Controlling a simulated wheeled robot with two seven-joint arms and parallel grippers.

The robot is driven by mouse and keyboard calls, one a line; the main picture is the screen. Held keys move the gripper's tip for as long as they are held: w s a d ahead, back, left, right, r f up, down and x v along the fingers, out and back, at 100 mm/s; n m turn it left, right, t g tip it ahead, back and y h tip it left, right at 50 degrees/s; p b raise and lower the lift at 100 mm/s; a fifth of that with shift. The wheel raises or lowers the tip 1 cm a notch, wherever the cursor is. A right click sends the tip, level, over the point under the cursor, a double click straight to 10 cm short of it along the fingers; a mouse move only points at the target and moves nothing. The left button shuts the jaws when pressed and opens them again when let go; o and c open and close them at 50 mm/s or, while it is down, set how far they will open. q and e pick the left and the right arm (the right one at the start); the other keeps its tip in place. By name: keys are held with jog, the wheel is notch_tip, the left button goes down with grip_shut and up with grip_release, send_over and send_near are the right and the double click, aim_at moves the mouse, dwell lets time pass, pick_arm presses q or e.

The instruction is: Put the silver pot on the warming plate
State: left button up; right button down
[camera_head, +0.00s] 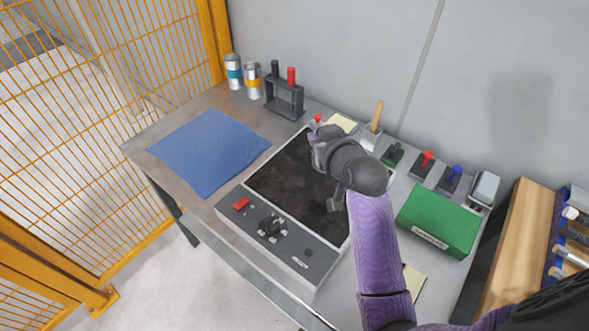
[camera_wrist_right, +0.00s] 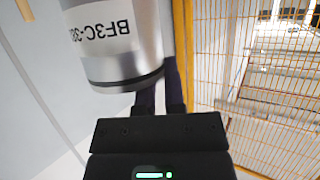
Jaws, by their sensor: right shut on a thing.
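The warming plate (camera_head: 290,185), a black flat top with a grey control panel in front, lies on the bench in the head view. My right gripper (camera_head: 318,146) is over the plate's far right part, at the end of my purple arm. In the right wrist view, the silver pot (camera_wrist_right: 130,72), a cylinder with a white label and dark lower rim, fills the upper left, close to the fingers (camera_wrist_right: 160,98). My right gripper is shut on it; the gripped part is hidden. I cannot make out the pot in the head view. My left gripper is out of view.
A blue mat (camera_head: 208,150) lies left of the plate. Two banded silver cans (camera_head: 253,80) and a black rack (camera_head: 284,98) stand behind. A green box (camera_head: 438,218) and several small tools are at the right. A yellow mesh fence (camera_head: 90,110) stands left.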

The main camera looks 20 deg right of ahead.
notch_tip(320, 180, down, 10)
jog(key=b, duration=0.4)
jog(key=shift+f, duration=0.1)
jog(key=shift+r, duration=0.2)
jog(key=c, duration=1.1)
grip_release()
jog(key=shift+f, duration=0.15)
jog(key=o, duration=0.4)
jog(key=shift+s+r, duration=0.2)
jog(key=shift+r, duration=0.05)
jog(key=p+v, duration=0.3)
jog(key=v, duration=0.8)
jog(key=shift+s+p, duration=0.35)
jog(key=shift+p, duration=0.05)
jog(key=shift+r, duration=0.1)
